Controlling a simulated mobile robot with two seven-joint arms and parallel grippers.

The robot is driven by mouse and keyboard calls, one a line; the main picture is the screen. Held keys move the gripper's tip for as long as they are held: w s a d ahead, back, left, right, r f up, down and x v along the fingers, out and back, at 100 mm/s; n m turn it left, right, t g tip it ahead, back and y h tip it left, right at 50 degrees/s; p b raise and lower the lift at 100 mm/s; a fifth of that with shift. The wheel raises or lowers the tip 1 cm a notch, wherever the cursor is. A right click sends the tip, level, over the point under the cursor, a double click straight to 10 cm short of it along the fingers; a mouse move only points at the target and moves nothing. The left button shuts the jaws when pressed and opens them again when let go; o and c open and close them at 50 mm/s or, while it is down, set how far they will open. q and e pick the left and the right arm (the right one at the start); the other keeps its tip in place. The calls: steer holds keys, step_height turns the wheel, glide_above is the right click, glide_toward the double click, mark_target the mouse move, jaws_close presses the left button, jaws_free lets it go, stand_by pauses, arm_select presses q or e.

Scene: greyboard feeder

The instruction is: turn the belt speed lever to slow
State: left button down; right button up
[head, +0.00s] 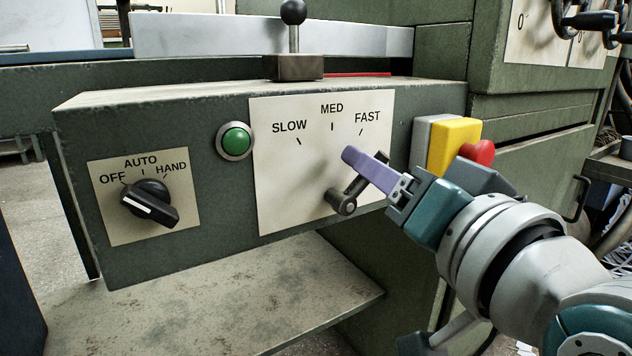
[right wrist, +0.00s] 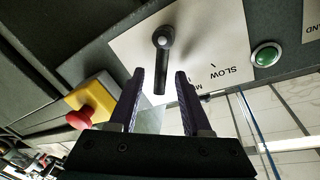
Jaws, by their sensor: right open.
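The belt speed lever (head: 343,200) is a dark metal crank on a white plate (head: 280,190) marked SLOW, MED and FAST. It points up and right, toward the FAST mark, and its outer end is partly hidden behind my gripper. My right gripper (head: 352,160) comes in from the right with purple fingers at the lever. In the right wrist view the lever (right wrist: 160,68) reaches down between the two spread fingers of my gripper (right wrist: 160,75), with visible gaps on both sides. My left gripper is not in view.
A green button (head: 235,140) and a black OFF/AUTO/HAND knob (head: 149,203) are left of the plate. A yellow box (head: 452,141) with a red button (head: 478,152) stands close by my right gripper. A black ball-topped lever (head: 293,14) rises above the panel.

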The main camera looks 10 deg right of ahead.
steer(key=shift+w+a, duration=0.1)
steer(key=shift+w, duration=0.55)
jaws_close()
